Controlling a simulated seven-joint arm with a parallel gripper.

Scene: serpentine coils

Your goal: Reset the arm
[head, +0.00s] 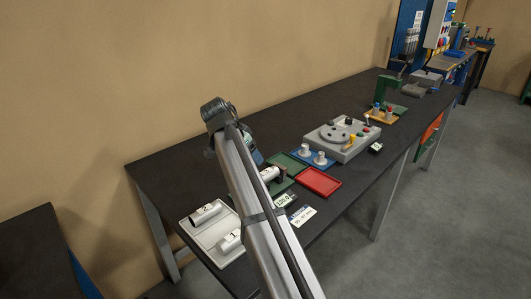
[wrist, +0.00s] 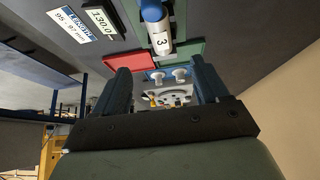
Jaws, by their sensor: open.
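My gripper (wrist: 161,84) is open in the wrist view, with its two dark fingers wide apart and nothing between them. In the head view my arm rises from the bottom middle and its bulky wrist (head: 222,120) is above the left part of the bench. My fingers cannot be made out there. A light cylinder marked 3 (wrist: 160,42) lies beyond the fingers in the wrist view, apart from them, with a blue part at one end. It also shows in the head view (head: 269,174), beside my arm and partly hidden.
Cylinders 2 (head: 206,214) and 1 (head: 230,240) lie in a white tray (head: 200,238). A red tray (head: 319,182), a blue plate with two pegs (head: 312,158) and a grey machine (head: 342,140) stand right of my arm. A wall runs behind the black bench (head: 170,165).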

